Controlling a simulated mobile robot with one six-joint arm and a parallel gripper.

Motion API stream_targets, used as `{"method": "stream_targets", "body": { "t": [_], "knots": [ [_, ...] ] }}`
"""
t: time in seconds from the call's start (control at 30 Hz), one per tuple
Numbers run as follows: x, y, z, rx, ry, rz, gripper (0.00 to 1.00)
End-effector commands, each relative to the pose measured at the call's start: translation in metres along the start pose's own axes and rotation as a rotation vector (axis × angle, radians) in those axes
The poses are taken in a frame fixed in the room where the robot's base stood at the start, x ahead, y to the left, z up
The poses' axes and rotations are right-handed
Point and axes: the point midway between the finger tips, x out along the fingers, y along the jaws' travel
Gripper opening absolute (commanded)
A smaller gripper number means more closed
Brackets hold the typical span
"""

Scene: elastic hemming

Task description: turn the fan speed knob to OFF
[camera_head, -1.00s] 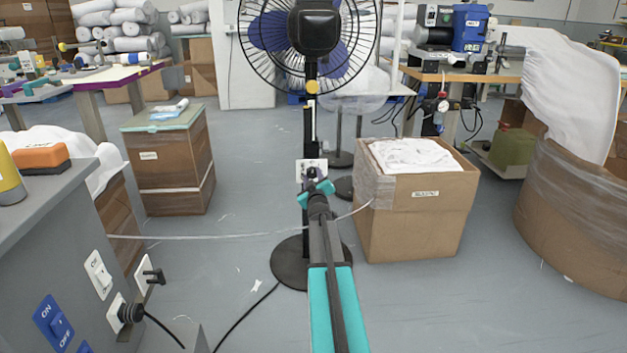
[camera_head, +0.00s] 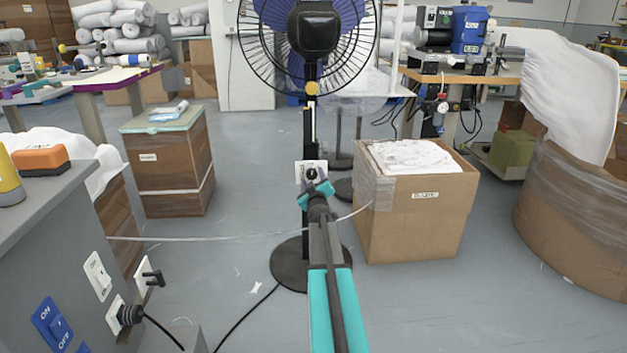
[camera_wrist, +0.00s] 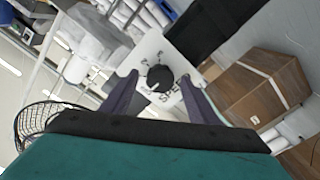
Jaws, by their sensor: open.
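The fan speed knob (camera_wrist: 158,77) is round and black, on a white panel (camera_wrist: 147,52) with dial marks and the letters "SPEE" showing. Which mark it points at is too small to tell. In the head view the panel (camera_head: 303,168) sits on the black pole of the standing fan (camera_head: 312,125). My gripper (camera_wrist: 160,78) is open, with one dark finger on each side of the knob in the wrist view. Whether the fingers touch it I cannot tell. In the head view my gripper (camera_head: 316,190) is right at the panel and hides its lower part.
An open carton (camera_head: 415,215) with white cloth stands right of the fan. A clear strand (camera_head: 220,237) runs across behind my arm. A grey cabinet (camera_head: 60,235) with switches is at the left. A black cable lies on the floor.

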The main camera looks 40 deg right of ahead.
Motion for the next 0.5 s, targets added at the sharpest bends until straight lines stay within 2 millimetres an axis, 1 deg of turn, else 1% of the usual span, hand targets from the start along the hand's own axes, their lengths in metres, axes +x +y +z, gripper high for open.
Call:
{"method": "stream_targets", "body": {
  "t": [0.27, 0.5],
  "knots": [
    [-0.015, 0.001, -0.001, -0.001, 0.001, 0.000, 0.54],
    [-0.037, 0.001, -0.002, 0.001, 0.001, 0.000, 0.54]
  ]
}}
